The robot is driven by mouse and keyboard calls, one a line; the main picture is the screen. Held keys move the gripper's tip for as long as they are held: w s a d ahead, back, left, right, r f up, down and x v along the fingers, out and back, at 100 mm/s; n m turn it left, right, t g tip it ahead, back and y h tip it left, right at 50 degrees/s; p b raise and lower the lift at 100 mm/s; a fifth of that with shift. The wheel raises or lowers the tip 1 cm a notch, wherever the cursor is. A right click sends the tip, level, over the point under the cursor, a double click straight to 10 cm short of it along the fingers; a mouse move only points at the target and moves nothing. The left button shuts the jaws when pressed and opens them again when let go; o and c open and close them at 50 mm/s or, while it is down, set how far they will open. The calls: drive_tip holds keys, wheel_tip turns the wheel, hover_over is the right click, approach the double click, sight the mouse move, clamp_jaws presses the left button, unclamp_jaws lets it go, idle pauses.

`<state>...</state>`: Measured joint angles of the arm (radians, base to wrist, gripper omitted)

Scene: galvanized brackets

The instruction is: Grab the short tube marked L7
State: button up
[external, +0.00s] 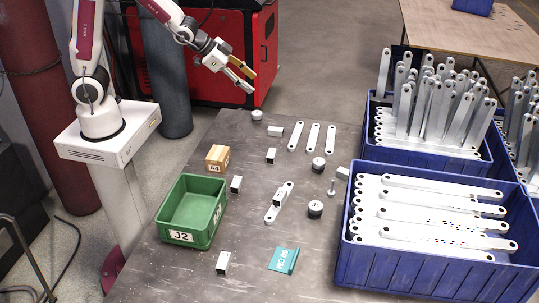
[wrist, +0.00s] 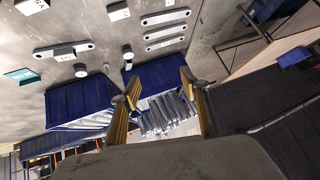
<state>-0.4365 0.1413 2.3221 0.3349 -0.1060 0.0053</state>
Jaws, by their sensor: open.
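Several short square metal tubes lie on the grey table: one at the back (external: 275,129), one below it (external: 271,155), one by the green bin (external: 236,184), one at the front (external: 223,262), one near the blue bins (external: 343,172), and one on a flat bracket (external: 280,199). Their markings are too small to read, so I cannot tell which is L7. In the wrist view, a marked tube (wrist: 118,12) shows near the top edge. My gripper (external: 250,81) is open and empty, raised above the table's back edge, apart from all tubes. Its fingers also show in the wrist view (wrist: 159,86).
A green bin (external: 188,239) marked J2 stands left, near a wooden block (external: 218,157) marked A4. Blue bins (external: 400,278) of flat brackets fill the right. Round weights (external: 315,209), loose brackets (external: 313,136) and a teal piece (external: 283,260) lie between.

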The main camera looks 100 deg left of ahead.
drive_tip(key=w+a+f+t, duration=0.1)
drive_tip(key=w+a+f, duration=0.2)
drive_tip(key=a+f, duration=0.75)
drive_tip(key=n+t+h, duration=0.1)
drive_tip(key=t, duration=0.1)
approach(274, 129)
drive_tip(key=w, duration=0.1)
drive_tip(key=w+a, duration=0.1)
drive_tip(key=w, duration=0.1)
drive_tip(key=shift+f, duration=0.15)
drive_tip(key=shift+s+f+t, duration=0.25)
drive_tip(key=shift+f+t, duration=0.05)
drive_tip(key=shift+f, duration=0.25)
drive_tip(key=shift+w, duration=0.1)
drive_tip(key=shift+x, duration=1.2)
drive_tip(key=shift+f+x, duration=0.15)
drive_tip(key=shift+x, duration=0.65)
drive_tip(key=shift+f+x, duration=0.2)
drive_tip(key=shift+x, duration=1.45)
